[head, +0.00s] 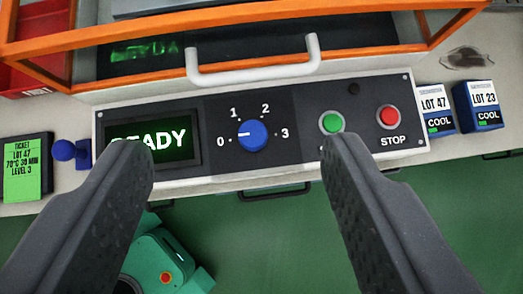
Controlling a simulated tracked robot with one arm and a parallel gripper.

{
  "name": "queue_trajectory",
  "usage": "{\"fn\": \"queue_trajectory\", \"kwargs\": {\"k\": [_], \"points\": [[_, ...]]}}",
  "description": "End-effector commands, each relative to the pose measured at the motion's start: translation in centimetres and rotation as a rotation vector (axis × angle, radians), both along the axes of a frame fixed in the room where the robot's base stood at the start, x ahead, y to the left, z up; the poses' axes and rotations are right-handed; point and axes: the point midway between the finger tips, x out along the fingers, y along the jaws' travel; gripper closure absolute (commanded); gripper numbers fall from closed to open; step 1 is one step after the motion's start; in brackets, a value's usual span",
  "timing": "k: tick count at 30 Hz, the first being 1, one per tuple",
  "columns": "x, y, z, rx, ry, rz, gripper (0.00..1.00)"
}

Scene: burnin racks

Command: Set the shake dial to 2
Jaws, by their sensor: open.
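The blue shake dial (252,135) sits in the middle of the dark control panel (290,100). The marks 0, 1, 2 and 3 run around it from left to right. Its white pointer line shows on the left side, toward the 0. My gripper (235,150) is open and empty. Its two dark fingers stand apart, one to the left of the dial and one to the right, nearer to the camera. The left finger hides part of the green display (160,138), which reads as READY. The right finger tip covers the label under the green button (331,122).
A red STOP button (389,117) is at the panel's right. Above are a white handle (255,72) and an orange-framed window. Blue COOL packs (478,105) stand right. A green ticket (27,168) and a blue knob (65,151) are left. A teal device (165,262) is below.

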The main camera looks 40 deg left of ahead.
Motion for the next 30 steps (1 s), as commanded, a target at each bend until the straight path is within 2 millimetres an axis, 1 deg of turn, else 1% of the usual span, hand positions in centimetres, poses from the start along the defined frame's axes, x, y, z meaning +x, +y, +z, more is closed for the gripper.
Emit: {"fn": "queue_trajectory", "kwargs": {"k": [1, 2, 3, 6, 9, 12, 16, 20, 22, 30], "points": [[0.7, -0.7, -1.9, 0.003, 0.015, 0.034, 0.45], [0.8, -1.0, -2.8, 0.004, 0.018, 0.06, 0.45], [1.1, -1.5, -4.1, 0.008, 0.023, 0.09, 0.45], [1.4, -2.6, -6.8, 0.013, 0.028, 0.161, 0.45], [1.4, -3.6, -9.2, 0.019, 0.033, 0.218, 0.45], [1.4, -4.3, -10.7, 0.021, 0.028, 0.255, 0.45], [1.3, -4.7, -11.7, 0.025, 0.027, 0.283, 0.45], [1.4, -4.3, -12.4, 0.026, 0.025, 0.292, 0.45], [1.7, -3.7, -13.0, 0.027, 0.026, 0.292, 0.45], [2.8, -0.4, -16.5, 0.027, 0.03, 0.294, 0.45]]}}
